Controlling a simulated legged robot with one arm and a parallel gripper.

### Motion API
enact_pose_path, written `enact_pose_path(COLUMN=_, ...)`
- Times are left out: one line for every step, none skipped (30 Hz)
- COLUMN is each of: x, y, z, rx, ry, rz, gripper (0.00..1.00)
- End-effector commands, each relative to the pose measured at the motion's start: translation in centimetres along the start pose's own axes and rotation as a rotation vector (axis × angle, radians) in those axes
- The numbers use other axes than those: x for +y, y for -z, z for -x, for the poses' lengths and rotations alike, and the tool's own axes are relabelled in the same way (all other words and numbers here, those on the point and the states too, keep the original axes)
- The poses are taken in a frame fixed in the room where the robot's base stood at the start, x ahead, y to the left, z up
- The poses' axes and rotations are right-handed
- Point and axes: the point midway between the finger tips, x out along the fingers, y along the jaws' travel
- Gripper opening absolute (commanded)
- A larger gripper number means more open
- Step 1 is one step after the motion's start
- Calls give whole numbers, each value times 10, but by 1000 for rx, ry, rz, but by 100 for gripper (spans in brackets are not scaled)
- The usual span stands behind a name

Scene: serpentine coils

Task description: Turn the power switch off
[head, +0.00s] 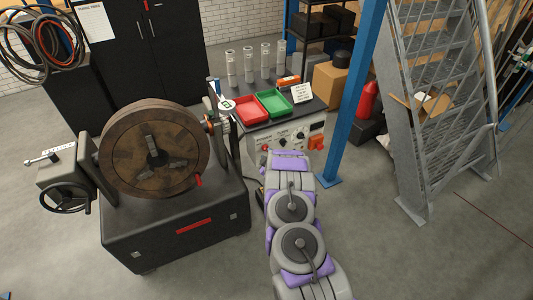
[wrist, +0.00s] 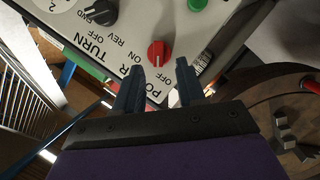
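The red power switch (wrist: 158,53) is a rotary knob on a pale panel (wrist: 220,22) in the wrist view. The words POWER and OFF are printed beside it, partly behind my fingers. Which mark the knob points to is not clear. My gripper (wrist: 159,67) is open and empty, its two dark fingers apart and pointing at the panel. The knob appears between the fingertips, slightly beyond them; contact cannot be told. In the head view the panel (head: 290,136) is on the bench front, and my arm hides the gripper.
A black knob (wrist: 101,12) marked TURN and a green button (wrist: 197,4) are near the switch. Red (head: 250,110) and green (head: 274,103) trays sit on the bench. A large coil machine (head: 174,232) stands left, a blue post (head: 355,95) right.

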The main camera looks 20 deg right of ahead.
Motion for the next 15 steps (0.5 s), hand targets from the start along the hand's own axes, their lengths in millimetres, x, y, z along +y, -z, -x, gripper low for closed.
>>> enact_pose_path(x=0, y=0, z=8, rx=-4, ry=4, rz=-2, gripper=39)
enact_pose_path(x=0, y=0, z=12, rx=-4, ry=4, rz=-2, gripper=39)
enact_pose_path(x=1, y=0, z=17, rx=-2, ry=1, rz=-3, gripper=39)
enact_pose_path(x=2, y=1, z=21, rx=-1, ry=0, rz=-3, gripper=39)
enact_pose_path(x=1, y=1, z=25, rx=-1, ry=0, rz=-2, gripper=39)
enact_pose_path(x=0, y=0, z=31, rx=-4, ry=3, rz=-3, gripper=39)
enact_pose_path(x=0, y=-1, z=36, rx=-5, ry=5, rz=-3, gripper=39)
enact_pose_path(x=0, y=-1, z=40, rx=-5, ry=4, rz=-3, gripper=39)
enact_pose_path(x=0, y=0, z=45, rx=-3, ry=2, rz=-2, gripper=39)
enact_pose_path(x=0, y=0, z=49, rx=-2, ry=2, rz=-2, gripper=39)
enact_pose_path(x=0, y=0, z=54, rx=-3, ry=3, rz=-3, gripper=39)
enact_pose_path(x=0, y=0, z=60, rx=-4, ry=4, rz=-3, gripper=39)
enact_pose_path(x=0, y=0, z=64, rx=-4, ry=4, rz=-3, gripper=39)
enact_pose_path(x=1, y=0, z=68, rx=-2, ry=3, rz=-2, gripper=39)
enact_pose_path(x=1, y=1, z=74, rx=-1, ry=1, rz=-2, gripper=39)
